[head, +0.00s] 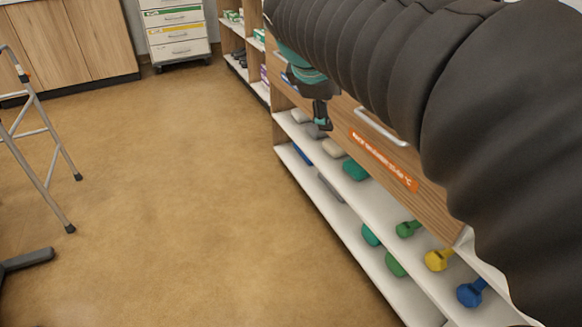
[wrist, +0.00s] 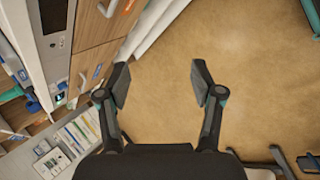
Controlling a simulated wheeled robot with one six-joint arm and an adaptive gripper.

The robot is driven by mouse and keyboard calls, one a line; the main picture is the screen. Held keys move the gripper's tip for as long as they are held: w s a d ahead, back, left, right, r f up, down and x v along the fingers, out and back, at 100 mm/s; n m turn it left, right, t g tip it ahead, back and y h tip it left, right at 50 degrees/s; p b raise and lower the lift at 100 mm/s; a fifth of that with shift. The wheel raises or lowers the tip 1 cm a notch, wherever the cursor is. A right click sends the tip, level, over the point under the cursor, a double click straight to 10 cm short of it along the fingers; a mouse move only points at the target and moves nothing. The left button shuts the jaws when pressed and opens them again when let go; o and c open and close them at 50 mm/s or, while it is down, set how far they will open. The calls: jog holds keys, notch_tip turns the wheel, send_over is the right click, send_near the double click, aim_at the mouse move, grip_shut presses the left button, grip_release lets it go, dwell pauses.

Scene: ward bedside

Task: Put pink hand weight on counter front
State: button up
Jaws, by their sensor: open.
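I see no pink hand weight in either view. Several other hand weights lie on the lower shelves in the head view: a green one (head: 408,229), a yellow one (head: 438,260) and a blue one (head: 471,292). The wooden counter unit (head: 345,122) is at the right, with an orange label on its front. My dark arm hides most of its top. My gripper (wrist: 160,82) is open and empty in the wrist view, its two fingers apart over the brown floor. In the head view my gripper (head: 320,112) shows small and partly hidden, in front of the unit.
A walking frame (head: 45,130) stands at the left. A white drawer cart (head: 177,32) and wooden cabinets (head: 75,42) stand at the back. The open shelves (head: 345,200) also hold rolls and green items. The middle of the floor (head: 170,190) is clear.

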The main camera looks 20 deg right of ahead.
jog(key=s+a+f+m+t+y, duration=0.1)
jog(key=s+a+f+m+y, duration=0.4)
jog(key=s+a+f+m, duration=0.4)
jog(key=s+a+f, duration=0.2)
jog(key=s+f, duration=0.3)
jog(key=f, duration=0.1)
jog(key=shift+m+y, duration=0.3)
